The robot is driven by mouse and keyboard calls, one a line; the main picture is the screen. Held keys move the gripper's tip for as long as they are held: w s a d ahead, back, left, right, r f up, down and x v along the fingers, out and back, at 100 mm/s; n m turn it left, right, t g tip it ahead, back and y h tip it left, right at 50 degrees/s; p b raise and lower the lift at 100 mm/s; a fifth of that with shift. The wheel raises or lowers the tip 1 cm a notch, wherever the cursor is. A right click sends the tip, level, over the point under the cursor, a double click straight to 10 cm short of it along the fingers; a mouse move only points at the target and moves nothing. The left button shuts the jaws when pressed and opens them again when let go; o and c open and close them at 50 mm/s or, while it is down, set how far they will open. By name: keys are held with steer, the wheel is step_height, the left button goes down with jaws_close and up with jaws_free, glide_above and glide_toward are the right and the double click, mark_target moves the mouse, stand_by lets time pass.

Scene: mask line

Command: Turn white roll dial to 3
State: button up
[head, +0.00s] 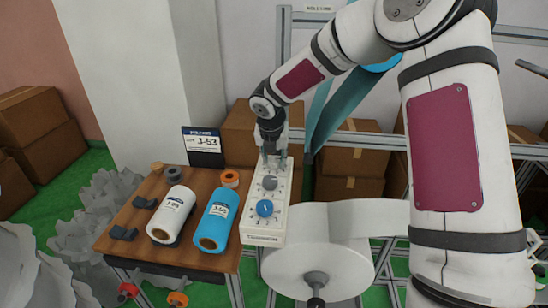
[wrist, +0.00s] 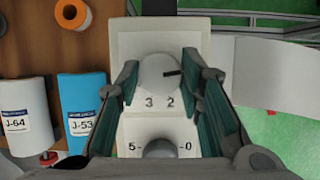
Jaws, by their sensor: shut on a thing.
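The white roll dial (wrist: 156,73) sits on the white control panel (head: 263,238), between the fingers of my gripper (wrist: 161,85) in the wrist view. The fingers close on its left and right sides. A black pointer mark on the dial points right and slightly up in the wrist view. The printed 3 and 2 show just below it; other numbers around it are hidden by the fingers. In the head view my gripper (head: 274,158) hangs over the panel's far end and hides the dial.
A grey dial (head: 270,183) and a blue dial (head: 265,208) sit nearer on the panel. A wooden table (head: 128,216) to the left holds a white roll (head: 172,212), a blue roll (head: 217,218) and an orange ring (head: 230,178). A large white roll (head: 322,250) lies right of the panel.

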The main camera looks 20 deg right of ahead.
steer(key=shift+a+m, duration=0.1)
steer(key=shift+m, duration=0.2)
steer(key=m+h+b, duration=0.1)
steer(key=m, duration=0.1)
steer(key=m+g+b, duration=0.1)
steer(key=m+b, duration=0.1)
steer(key=shift+w+a+f+m+h, duration=0.1)
steer(key=shift+w+m+h, duration=0.05)
steer(key=shift+m+h, duration=0.25)
steer(key=m+g+b, duration=0.1)
steer(key=m, duration=0.2)
steer(key=m+g+b, duration=0.1)
steer(key=m+b, duration=0.1)
steer(key=m, duration=0.1)
steer(key=shift+w+g+h, duration=0.1)
steer(key=shift+g+h, duration=0.2)
steer(key=shift+h, duration=0.1)
steer(key=m+g+b, duration=0.1)
steer(key=m, duration=0.2)
steer(key=m+g+b, duration=0.1)
steer(key=m, duration=0.2)
steer(key=shift+w+m, duration=0.15)
steer(key=shift+m, duration=0.25)
steer(key=m+g+b, duration=0.1)
steer(key=m, duration=0.1)
steer(key=m+g+y+b, duration=0.1)
steer(key=m, duration=0.2)
steer(key=shift+y, duration=0.3)
steer(key=shift+m, duration=0.3)
